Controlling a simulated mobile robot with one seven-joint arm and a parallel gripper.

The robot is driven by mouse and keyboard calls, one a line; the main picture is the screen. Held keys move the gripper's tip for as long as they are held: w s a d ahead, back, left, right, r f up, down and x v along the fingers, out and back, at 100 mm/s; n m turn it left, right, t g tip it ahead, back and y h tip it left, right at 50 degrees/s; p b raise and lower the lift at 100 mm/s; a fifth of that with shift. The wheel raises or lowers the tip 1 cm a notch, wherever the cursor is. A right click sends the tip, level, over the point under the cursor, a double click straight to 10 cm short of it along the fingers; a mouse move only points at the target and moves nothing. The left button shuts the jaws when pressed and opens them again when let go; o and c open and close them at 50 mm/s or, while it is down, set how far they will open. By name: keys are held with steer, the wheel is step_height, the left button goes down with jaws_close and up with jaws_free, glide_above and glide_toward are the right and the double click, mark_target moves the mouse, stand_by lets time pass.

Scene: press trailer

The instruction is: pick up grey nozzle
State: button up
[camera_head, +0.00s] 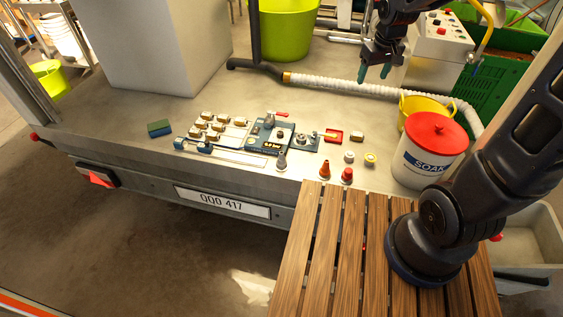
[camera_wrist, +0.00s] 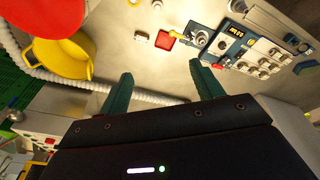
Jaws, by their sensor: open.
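The grey nozzle (camera_head: 282,161) is a small dark grey cone standing upright near the front edge of the trailer bed, just in front of the blue plate. In the wrist view a grey shape at the top edge may be it, mostly cut off. My gripper (camera_head: 374,72) is high above the back right of the bed, well behind and to the right of the nozzle. Its two green fingers are apart with nothing between them, as the wrist view also shows (camera_wrist: 160,74).
The SOAK bucket (camera_head: 428,158), yellow bowl (camera_head: 425,103) and white hose (camera_head: 345,85) are to the right and back.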

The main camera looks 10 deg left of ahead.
steer(key=a+f+n+g, duration=0.1)
steer(key=a+f+n, duration=0.3)
steer(key=a+f, duration=0.95)
steer(key=n+g, duration=0.1)
steer(key=n, duration=0.2)
glide_toward(281, 158)
steer(key=shift+w+a+h, duration=0.15)
steer(key=shift+w+h, duration=0.05)
steer(key=shift+w, duration=0.3)
steer(key=shift+w+a+h, duration=0.2)
steer(key=shift+w, duration=0.35)
steer(key=shift+s+a+f, duration=0.2)
steer(key=shift+f, duration=0.3)
steer(key=shift+s+d+f, duration=0.1)
steer(key=shift+f, duration=2.5)
steer(key=shift+s+d+f, duration=0.1)
steer(key=shift+f, duration=2.5)
steer(key=c, duration=1.2)
steer(key=shift+o, duration=0.2)
